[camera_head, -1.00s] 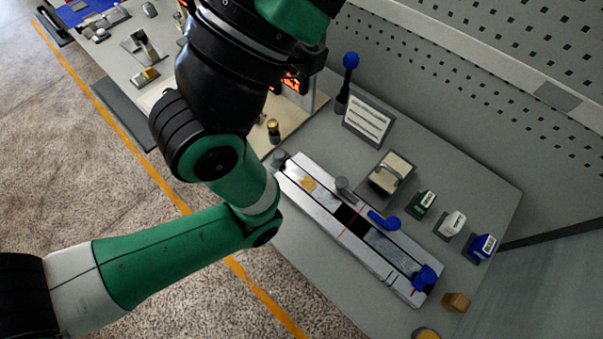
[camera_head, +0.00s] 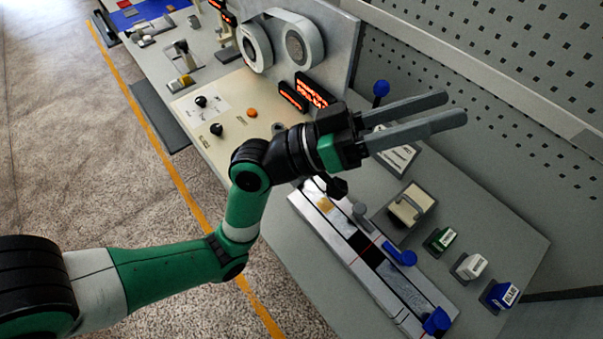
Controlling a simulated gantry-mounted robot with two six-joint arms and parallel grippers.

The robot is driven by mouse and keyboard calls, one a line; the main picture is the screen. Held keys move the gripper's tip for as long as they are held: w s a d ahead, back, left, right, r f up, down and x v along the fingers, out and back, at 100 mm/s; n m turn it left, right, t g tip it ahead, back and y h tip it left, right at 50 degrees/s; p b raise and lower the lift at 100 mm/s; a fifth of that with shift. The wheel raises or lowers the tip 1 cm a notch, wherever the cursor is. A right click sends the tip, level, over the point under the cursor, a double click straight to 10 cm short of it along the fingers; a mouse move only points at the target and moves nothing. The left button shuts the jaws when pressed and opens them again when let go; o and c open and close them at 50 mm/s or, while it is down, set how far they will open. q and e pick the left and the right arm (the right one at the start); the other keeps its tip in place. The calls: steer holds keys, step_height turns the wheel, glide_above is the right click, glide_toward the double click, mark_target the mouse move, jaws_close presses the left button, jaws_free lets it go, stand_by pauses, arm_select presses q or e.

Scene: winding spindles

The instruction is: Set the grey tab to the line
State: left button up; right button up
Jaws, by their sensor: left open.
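A silver rail unit (camera_head: 340,243) lies on the grey bench at lower right, running down to the right. The grey tab (camera_head: 360,210) stands at its far edge, up-left of a thin red line (camera_head: 366,252) that crosses the rail. A blue tab (camera_head: 402,256) sits on the other side of that line, and a blue end piece (camera_head: 437,320) is at the lower end. My left gripper (camera_head: 455,108) is open and empty, its two grey fingers apart and pointing right, above and beyond the rail in the picture. My right gripper is out of view.
Beyond the rail are a handled block (camera_head: 411,204) and green (camera_head: 441,239), white (camera_head: 470,266) and blue (camera_head: 501,294) labelled blocks. A blue-topped post (camera_head: 381,90) and label plate (camera_head: 397,160) stand near my gripper. A perforated wall (camera_head: 500,80) bounds the bench.

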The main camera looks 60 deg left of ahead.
arm_select(q)
steer(key=s+a+f+n+y, duration=0.15)
steer(key=a+f+n, duration=0.25)
steer(key=f, duration=0.4)
steer(key=s+a+f+n+y, duration=0.1)
steer(key=a+f+n+y, duration=0.25)
steer(key=f, duration=0.45)
steer(key=s+a+f+n+y, duration=0.3)
steer(key=s+f+n, duration=0.1)
steer(key=f, duration=0.2)
steer(key=s+a+f+n+g+y+b, duration=0.1)
steer(key=s+a+f+n+y, duration=0.2)
steer(key=s+f+n, duration=0.2)
steer(key=s+a+f+n+g+y, duration=0.1)
steer(key=s+a+f+n+y, duration=0.2)
steer(key=f, duration=0.6)
steer(key=shift+s+a+n+b, duration=0.15)
steer(key=shift+s+n+b, duration=0.15)
steer(key=shift+s+n, duration=0.5)
steer(key=shift+a+r, duration=0.1)
steer(key=shift+a, duration=0.25)
steer(key=w, duration=0.3)
steer(key=w+a+p, duration=0.1)
steer(key=w, duration=0.7)
steer(key=shift+w+a+p, duration=0.2)
steer(key=shift+w+p, duration=0.05)
steer(key=shift+p, duration=0.1)
jaws_close()
